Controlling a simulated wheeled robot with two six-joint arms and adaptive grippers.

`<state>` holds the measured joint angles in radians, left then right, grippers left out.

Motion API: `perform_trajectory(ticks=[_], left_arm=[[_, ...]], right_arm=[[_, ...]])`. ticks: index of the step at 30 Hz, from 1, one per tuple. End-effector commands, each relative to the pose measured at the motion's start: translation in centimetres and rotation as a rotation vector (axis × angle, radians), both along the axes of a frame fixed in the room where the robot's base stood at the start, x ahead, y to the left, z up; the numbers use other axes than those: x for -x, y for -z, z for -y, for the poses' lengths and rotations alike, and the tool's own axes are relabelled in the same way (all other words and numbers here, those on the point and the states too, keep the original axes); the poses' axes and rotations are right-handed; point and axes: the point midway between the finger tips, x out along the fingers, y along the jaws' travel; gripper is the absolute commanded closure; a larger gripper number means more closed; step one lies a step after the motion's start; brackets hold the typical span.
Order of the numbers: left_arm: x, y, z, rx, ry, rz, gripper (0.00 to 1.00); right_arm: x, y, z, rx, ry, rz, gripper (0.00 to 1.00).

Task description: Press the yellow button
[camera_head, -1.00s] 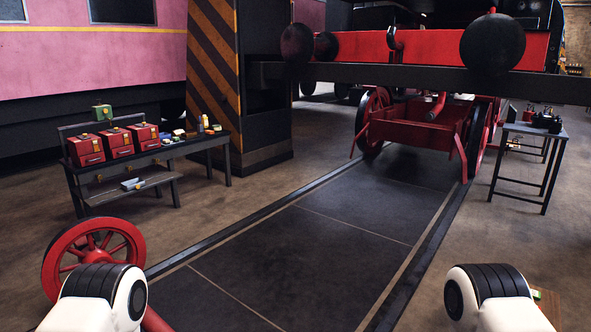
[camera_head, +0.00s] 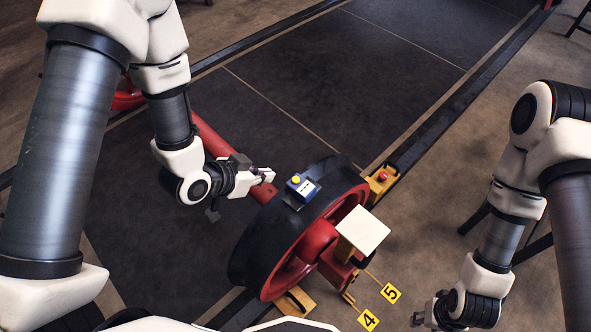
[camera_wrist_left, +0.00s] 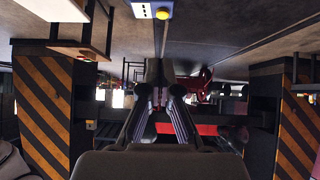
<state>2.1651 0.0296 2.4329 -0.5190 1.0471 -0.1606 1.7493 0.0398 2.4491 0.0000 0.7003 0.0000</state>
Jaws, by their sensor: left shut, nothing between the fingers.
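The yellow button (camera_head: 295,180) is a small round knob on a blue box with a white face (camera_head: 308,190). The box sits on top of the dark rim of a large red wheel (camera_head: 240,262). In the left wrist view the yellow button (camera_wrist_left: 162,14) is at the top edge, beside the white face. My left gripper (camera_head: 269,175) is shut and empty, just left of the box in the head view, with a small gap seen between them. My right gripper (camera_head: 418,318) is low at the right, far from the button; its fingers are too small to read.
A red axle (camera_head: 212,138) runs up-left from the wheel. A yellow box with a red button (camera_head: 383,177) stands behind the wheel.

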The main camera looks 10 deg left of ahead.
Motion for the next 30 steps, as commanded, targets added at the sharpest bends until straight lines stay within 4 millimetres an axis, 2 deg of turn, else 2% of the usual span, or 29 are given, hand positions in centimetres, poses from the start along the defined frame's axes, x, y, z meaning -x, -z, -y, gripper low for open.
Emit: perform_trajectory(ticks=[1, 5, 14, 20, 30], left_arm=[[-0.6, -0.2, 0.0, -0.001, 0.000, 0.023, 1.00], [-1.0, -1.1, 0.0, -0.001, -0.002, 0.039, 1.00], [-1.1, -0.8, 0.1, -0.002, -0.003, 0.035, 1.00], [-2.8, 1.1, 1.3, -0.004, 0.001, 0.035, 1.00], [-7.4, 6.0, 4.4, -0.002, 0.000, 0.035, 1.00]], right_arm=[[0.0, 0.7, 0.0, 0.000, 0.000, -0.001, 0.60], [0.1, 0.5, 0.0, 0.000, 0.000, -0.001, 0.60], [0.0, 0.4, 0.0, 0.000, 0.000, 0.000, 0.60], [0.0, 0.5, 0.0, 0.000, 0.000, -0.001, 0.60], [0.0, 0.8, 0.0, 0.000, 0.000, 0.000, 0.60]])
